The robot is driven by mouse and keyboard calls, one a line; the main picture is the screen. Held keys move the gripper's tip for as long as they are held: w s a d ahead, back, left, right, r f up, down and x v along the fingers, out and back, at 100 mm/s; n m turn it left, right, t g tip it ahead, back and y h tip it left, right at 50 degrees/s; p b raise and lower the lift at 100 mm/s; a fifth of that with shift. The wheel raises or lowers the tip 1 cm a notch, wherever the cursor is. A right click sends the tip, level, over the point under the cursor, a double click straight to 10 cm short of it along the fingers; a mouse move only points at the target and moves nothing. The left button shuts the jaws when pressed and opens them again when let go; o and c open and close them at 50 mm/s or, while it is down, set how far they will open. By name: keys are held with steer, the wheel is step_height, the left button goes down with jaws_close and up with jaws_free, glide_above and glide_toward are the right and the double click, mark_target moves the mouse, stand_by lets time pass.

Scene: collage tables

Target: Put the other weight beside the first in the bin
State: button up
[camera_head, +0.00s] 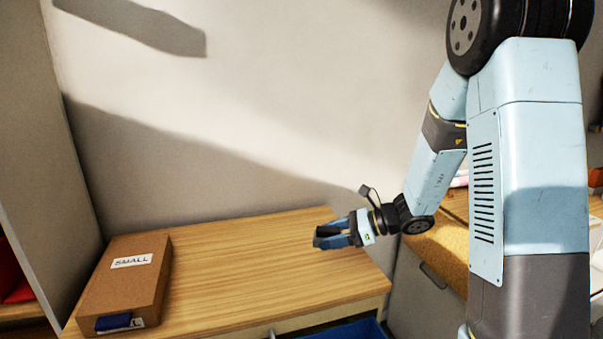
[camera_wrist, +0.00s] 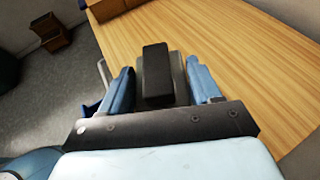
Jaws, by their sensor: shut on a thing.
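My gripper (camera_head: 322,238) is over the right part of the wooden table and is shut on a dark block, the weight (camera_wrist: 157,72). In the wrist view the weight sits between the two blue fingers of the gripper (camera_wrist: 160,68), with a grey part showing around its lower half. A blue bin (camera_head: 352,331) shows only by its rim and a bit of inside at the bottom edge of the head view, below the table's front edge. Its contents are hidden, so I cannot see the first weight.
A brown box labelled SMALL (camera_head: 125,285) lies at the left of the wooden table (camera_head: 235,260). The table's middle is clear. A wall stands close behind it. Another table (camera_head: 440,250) is at the right, partly behind my arm.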

steer(key=w+d+f+m+t+h, duration=0.3)
steer(key=w+d+m+t+h, duration=0.1)
steer(key=w, duration=0.5)
steer(key=w+d+f+m+t+h, duration=0.3)
steer(key=w+d+m+t+h, duration=0.2)
steer(key=w+d+m+t, duration=0.2)
steer(key=shift+w+d+f+m, duration=0.2)
steer(key=shift+w+d+m, duration=0.7)
steer(key=shift+w+d, duration=0.7)
steer(key=shift+s+d, duration=0.2)
